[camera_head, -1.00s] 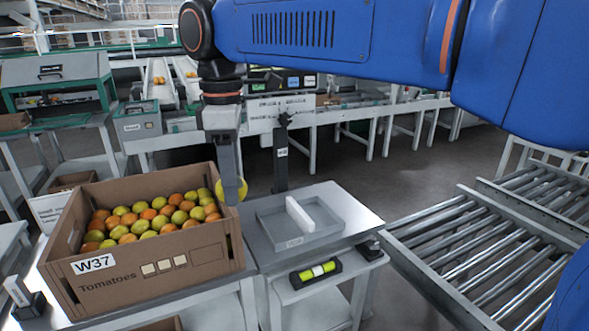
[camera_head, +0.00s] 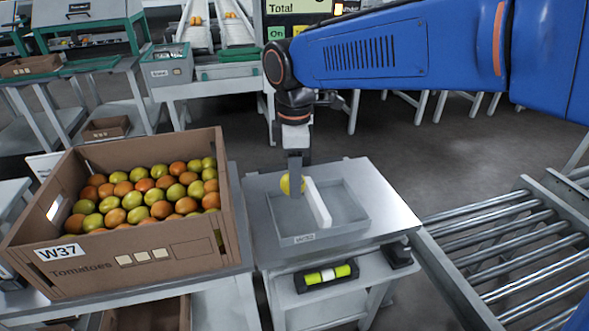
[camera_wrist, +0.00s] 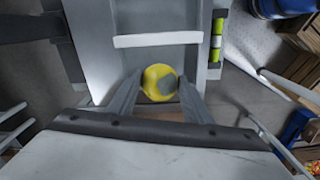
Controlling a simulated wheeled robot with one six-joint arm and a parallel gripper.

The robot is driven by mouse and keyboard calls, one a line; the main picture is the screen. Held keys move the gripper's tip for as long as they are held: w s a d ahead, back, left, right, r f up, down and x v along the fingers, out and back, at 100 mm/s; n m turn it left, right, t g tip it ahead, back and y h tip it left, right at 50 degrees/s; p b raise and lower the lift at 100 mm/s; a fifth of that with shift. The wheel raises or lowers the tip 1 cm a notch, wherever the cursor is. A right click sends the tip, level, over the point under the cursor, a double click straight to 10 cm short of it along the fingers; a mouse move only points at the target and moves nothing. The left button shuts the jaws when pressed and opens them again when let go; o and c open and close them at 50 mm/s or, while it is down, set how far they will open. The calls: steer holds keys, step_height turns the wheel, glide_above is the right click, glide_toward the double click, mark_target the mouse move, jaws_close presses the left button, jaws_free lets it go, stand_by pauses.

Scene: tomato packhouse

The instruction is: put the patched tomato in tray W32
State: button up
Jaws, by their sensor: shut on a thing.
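The patched tomato (camera_wrist: 155,80) is yellow with a grey patch facing the wrist camera. My gripper (camera_head: 293,187) is shut on it, with one finger on each side in the wrist view. In the head view the tomato (camera_head: 285,185) shows partly behind a finger. Tray W32 (camera_head: 346,207) is a shallow grey tray with its label on the front wall. A white divider (camera_head: 317,203) splits it into two compartments. The tomato appears over the left compartment, beside the divider; its exact height above the floor is unclear.
A cardboard crate W37 (camera_head: 190,240) full of orange and yellow-green tomatoes stands left of the tray. A level with a yellow-green vial (camera_head: 327,274) lies at the stand's front. A roller conveyor (camera_head: 490,240) is at right. Open floor lies behind the stand.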

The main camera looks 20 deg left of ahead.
steer(key=shift+f, duration=3.55)
steer(key=shift+f, duration=0.55)
steer(key=o, duration=0.8)
steer(key=c, duration=0.3)
steer(key=shift+r, duration=3.5)
